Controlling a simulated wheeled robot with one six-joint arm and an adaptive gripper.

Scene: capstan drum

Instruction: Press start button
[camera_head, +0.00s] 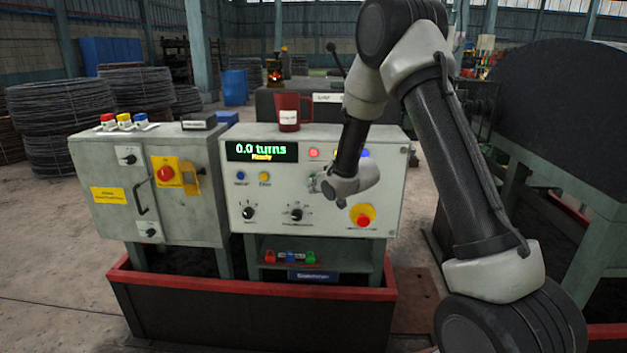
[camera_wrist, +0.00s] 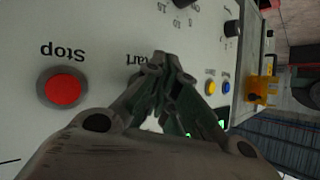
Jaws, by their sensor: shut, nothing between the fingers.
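In the wrist view the grey control panel (camera_wrist: 70,40) fills much of the frame, with its lettering upside down. The "Start" label (camera_wrist: 137,60) shows partly beside my gripper (camera_wrist: 166,68). The fingers are shut, empty and hide the start button. I cannot tell whether they touch it. A red Stop button (camera_wrist: 62,88) is in plain sight at the left. In the head view my gripper (camera_head: 320,184) is close to the front of the panel (camera_head: 230,200). The green display (camera_head: 262,151) reads "0.0 turns" and "Ready".
A yellow button (camera_wrist: 210,88) and a blue button (camera_wrist: 226,87) sit right of my fingers. A red emergency button (camera_head: 363,217) on yellow is low on the panel. A red mug (camera_head: 288,110) stands on top. A second cabinet (camera_head: 110,185) stands at the left.

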